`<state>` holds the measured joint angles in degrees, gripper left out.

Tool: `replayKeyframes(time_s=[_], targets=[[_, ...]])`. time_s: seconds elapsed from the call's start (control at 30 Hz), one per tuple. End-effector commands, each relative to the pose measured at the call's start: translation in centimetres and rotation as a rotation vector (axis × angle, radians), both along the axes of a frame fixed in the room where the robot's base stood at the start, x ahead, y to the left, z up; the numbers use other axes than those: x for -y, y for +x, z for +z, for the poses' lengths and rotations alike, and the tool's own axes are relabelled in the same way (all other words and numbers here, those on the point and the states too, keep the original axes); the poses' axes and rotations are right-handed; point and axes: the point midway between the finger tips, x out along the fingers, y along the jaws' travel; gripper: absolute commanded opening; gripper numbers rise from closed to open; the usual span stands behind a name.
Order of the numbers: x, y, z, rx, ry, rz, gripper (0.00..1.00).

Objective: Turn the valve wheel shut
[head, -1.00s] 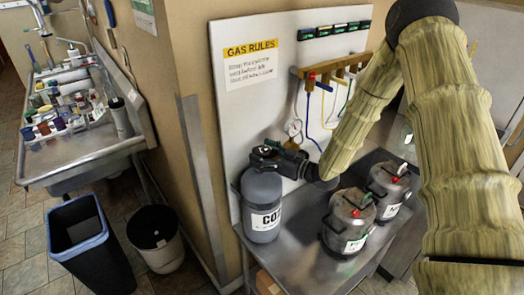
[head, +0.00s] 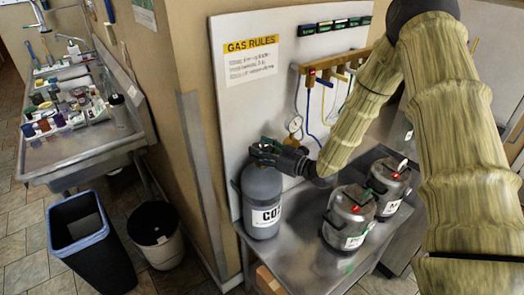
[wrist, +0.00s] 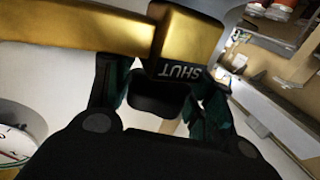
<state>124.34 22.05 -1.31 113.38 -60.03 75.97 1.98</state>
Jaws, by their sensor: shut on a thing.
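A grey gas cylinder (head: 262,188) with a "CO2" label stands upright at the left end of the metal bench. My gripper (head: 264,153) is at the cylinder's top, beside its valve, and hides most of it in the head view. In the wrist view a brass valve body (wrist: 195,38) carries a dark plate reading "SHUT", upside down. My gripper is shut on the wheel. Its turn angle cannot be read.
A dial gauge (head: 295,123) hangs behind my gripper, below a wooden manifold (head: 335,75). A white board (head: 240,105) closes off the back. Bare bench (head: 300,245) lies in front.

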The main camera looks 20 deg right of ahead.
Motion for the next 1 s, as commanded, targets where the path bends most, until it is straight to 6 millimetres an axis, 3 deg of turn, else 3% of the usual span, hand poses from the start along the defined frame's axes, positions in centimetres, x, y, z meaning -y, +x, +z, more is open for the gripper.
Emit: replayKeyframes(time_s=[1.0], targets=[[-0.05,0.20,0.12,0.006,0.002,-0.567,0.30]])
